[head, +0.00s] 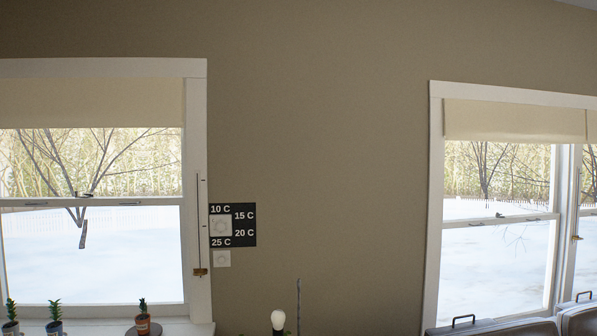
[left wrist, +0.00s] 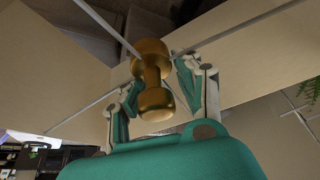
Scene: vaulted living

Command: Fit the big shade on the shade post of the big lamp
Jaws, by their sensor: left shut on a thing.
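In the left wrist view my left gripper (left wrist: 157,85) is shut on a brass knob (left wrist: 152,75) with a narrow waist. Thin grey rods spread from around this knob to broad beige panels (left wrist: 45,65), which look like the big shade seen from close up. Its full outline is not visible. In the head view a white bulb (head: 278,319) and a thin upright grey rod (head: 299,305) show at the bottom edge. I cannot tell whether the rod is the shade post; the lamp's lower parts are cut off. My right gripper is in no view.
Small potted plants (head: 142,325) stand along the left window sill. A dark temperature panel (head: 244,226) hangs on the bare wall. Grey seat backs (head: 490,330) show at the bottom right. Dark shelving (left wrist: 25,157) and green leaves (left wrist: 311,90) edge the wrist view.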

